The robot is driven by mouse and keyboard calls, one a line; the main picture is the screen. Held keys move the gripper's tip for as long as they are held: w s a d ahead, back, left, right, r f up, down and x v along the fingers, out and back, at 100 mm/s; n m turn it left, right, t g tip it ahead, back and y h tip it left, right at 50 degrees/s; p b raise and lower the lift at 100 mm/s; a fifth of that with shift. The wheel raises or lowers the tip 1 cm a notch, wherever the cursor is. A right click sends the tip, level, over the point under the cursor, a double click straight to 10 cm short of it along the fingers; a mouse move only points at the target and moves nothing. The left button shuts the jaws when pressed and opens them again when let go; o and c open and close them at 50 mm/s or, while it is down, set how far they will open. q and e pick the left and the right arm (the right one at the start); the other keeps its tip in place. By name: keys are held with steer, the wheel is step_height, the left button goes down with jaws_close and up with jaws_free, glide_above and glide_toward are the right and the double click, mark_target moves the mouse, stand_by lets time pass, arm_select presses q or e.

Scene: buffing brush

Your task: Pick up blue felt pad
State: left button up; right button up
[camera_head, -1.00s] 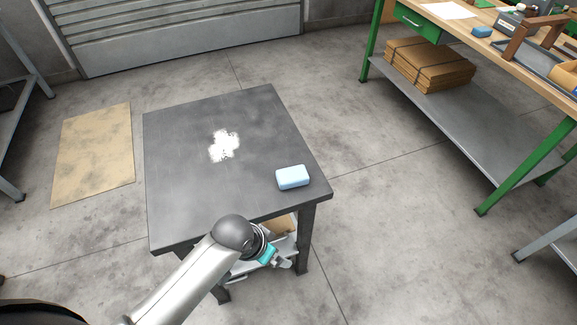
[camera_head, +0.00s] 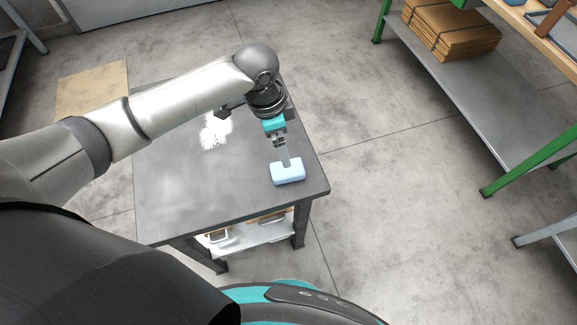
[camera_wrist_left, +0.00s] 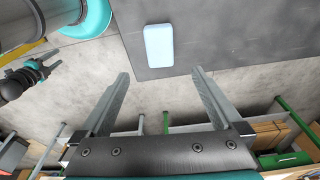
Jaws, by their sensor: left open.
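The blue felt pad (camera_head: 288,173) is a pale blue rounded block lying flat near the right edge of the dark table (camera_head: 190,185). My left gripper (camera_head: 285,160) is over the pad and points down at it, its fingers overlapping the pad's far side in the head view. In the left wrist view the pad (camera_wrist_left: 158,46) lies ahead of the two spread fingers (camera_wrist_left: 160,72), with nothing between them. Part of my right arm, with what looks like its gripper (camera_wrist_left: 38,68), shows small at the left of that view; its jaws are unclear.
A white powdery patch (camera_head: 215,130) marks the table top. A lower shelf (camera_head: 250,236) sits under it. A green-legged workbench (camera_head: 480,110) with stacked cardboard (camera_head: 450,28) stands to the right. A brown mat (camera_head: 90,90) lies on the floor at left. Floor between table and bench is clear.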

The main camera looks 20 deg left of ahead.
arm_select(q)
steer(key=b, duration=0.2)
glide_above(288, 171)
steer(key=f, duration=0.4)
steer(key=a+f, duration=0.1)
steer(key=f, duration=0.1)
steer(key=shift+w+f, duration=0.2)
steer(key=shift+f, duration=0.05)
steer(key=shift+d+f, duration=0.1)
steer(key=shift+f, duration=0.35)
step_height(288, 171, down, 4)
steer(key=shift+w+f+b, duration=0.1)
steer(key=shift+f+b, duration=0.15)
steer(key=shift+b, duration=0.35)
steer(key=shift+d+f, duration=0.1)
steer(key=shift+f, duration=0.05)
arm_select(e)
step_height(288, 171, down, 4)
steer(key=shift+s+r, duration=0.15)
arm_select(q)
steer(key=shift+f, duration=0.2)
arm_select(e)
steer(key=shift+r, duration=0.15)
arm_select(q)
steer(key=c, duration=1.4)
steer(key=shift+r, duration=0.15)
